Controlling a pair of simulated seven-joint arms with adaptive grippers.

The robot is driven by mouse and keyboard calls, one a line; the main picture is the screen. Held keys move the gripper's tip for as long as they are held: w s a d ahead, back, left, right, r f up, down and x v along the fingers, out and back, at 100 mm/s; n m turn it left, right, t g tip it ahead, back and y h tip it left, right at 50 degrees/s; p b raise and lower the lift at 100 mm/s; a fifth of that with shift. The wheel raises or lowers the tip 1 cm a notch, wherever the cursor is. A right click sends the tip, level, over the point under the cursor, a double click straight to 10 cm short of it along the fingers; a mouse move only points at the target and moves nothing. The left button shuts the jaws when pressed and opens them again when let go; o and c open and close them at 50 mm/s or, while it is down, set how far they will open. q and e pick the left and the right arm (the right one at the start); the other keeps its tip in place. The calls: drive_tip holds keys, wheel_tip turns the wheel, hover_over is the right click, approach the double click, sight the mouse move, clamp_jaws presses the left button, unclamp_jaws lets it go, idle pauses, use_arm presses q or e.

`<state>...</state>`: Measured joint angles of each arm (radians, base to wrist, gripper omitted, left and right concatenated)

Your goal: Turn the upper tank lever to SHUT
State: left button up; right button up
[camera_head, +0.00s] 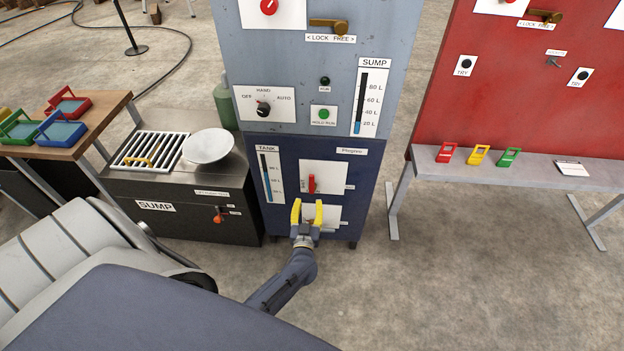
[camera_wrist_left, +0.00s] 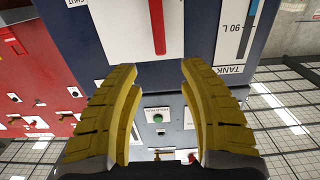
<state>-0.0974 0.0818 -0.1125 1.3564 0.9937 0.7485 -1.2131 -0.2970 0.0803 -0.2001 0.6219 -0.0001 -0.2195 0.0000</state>
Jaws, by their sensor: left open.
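The upper tank lever (camera_head: 312,184) is a red handle on a white plate of the dark blue tank panel (camera_head: 278,214). It stands roughly upright in the head view. In the left wrist view the picture is turned over, and a red lever (camera_wrist_left: 158,28) on a white plate shows beyond the fingers. My left gripper (camera_head: 307,206) has its yellow fingers spread, just below the upper lever and in front of the lower white plate (camera_head: 330,217). The fingers (camera_wrist_left: 160,72) are empty and look apart from the lever. My right gripper is not in view.
A tank gauge (camera_head: 270,178) is left of the lever. The grey-blue sump panel (camera_head: 300,70) is above, with a green button (camera_head: 324,114). A black sump cabinet (camera_head: 180,215) stands left. A grey bench (camera_head: 540,165) stands right, with open floor between.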

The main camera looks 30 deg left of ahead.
sight(312, 180)
use_arm(q)
drive_tip(key=x, duration=1.2)
drive_tip(key=shift+w+a, duration=0.1)
drive_tip(key=shift+w, duration=0.15)
clamp_jaws()
